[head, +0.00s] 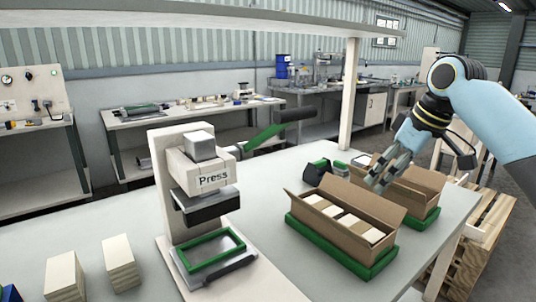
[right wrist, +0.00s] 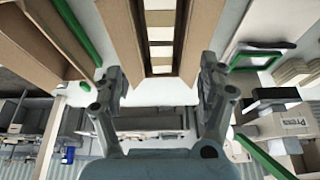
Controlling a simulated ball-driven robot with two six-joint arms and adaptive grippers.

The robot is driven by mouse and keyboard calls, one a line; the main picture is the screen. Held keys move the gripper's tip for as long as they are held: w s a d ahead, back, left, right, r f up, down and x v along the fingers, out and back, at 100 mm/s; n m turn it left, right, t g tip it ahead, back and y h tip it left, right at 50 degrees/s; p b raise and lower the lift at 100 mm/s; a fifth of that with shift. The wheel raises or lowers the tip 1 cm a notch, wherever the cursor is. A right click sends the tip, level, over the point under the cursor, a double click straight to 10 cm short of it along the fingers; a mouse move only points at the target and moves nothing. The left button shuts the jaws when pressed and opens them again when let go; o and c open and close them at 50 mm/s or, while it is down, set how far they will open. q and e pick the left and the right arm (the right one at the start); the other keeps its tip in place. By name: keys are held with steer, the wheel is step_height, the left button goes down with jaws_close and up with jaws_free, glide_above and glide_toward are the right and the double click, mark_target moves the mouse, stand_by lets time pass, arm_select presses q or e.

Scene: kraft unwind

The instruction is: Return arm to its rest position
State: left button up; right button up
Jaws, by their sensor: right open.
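My right gripper (head: 384,178) is above the far right side of the table, over the gap between two cardboard boxes. In the right wrist view the right gripper (right wrist: 160,85) is open, with nothing between its fingers. The nearer box (head: 322,234) stands open on a green base and holds a row of pale blocks (head: 347,219). Pale blocks in a box also show in the right wrist view (right wrist: 160,50). The second box (head: 419,180) stands behind, partly hidden by my gripper. My left gripper is not in view.
A press (head: 205,170) with a green lever (head: 265,137) and a green frame (head: 208,250) stands mid-table. Two stacks of pale blocks (head: 120,265) are at the front left. A shelf post (head: 349,95) rises behind the boxes. A wooden pallet (head: 490,222) stands beyond the table's right edge.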

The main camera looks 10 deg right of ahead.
steer(key=s+a+f, duration=0.6)
steer(key=s+f, duration=0.4)
steer(key=s, duration=0.1)
steer(key=s+a+f+m+h, duration=0.1)
steer(key=s+a+m, duration=0.1)
steer(key=s, duration=0.8)
steer(key=s+a+f+m+h, duration=0.1)
steer(key=s+a, duration=0.2)
steer(key=s, duration=0.7)
steer(key=s+d+f+g+b, duration=0.1)
steer(key=d+f+b, duration=0.15)
steer(key=f, duration=1.35)
steer(key=s+d+f+g+b, duration=0.1)
steer(key=f+b, duration=0.2)
steer(key=f, duration=1.4)
steer(key=s+f+m+g+b, duration=0.1)
steer(key=s+f+b, duration=0.3)
steer(key=s+f, duration=1.4)
steer(key=shift+s+d+f, duration=0.15)
steer(key=shift+d+f, duration=0.15)
steer(key=shift+f, duration=0.4)
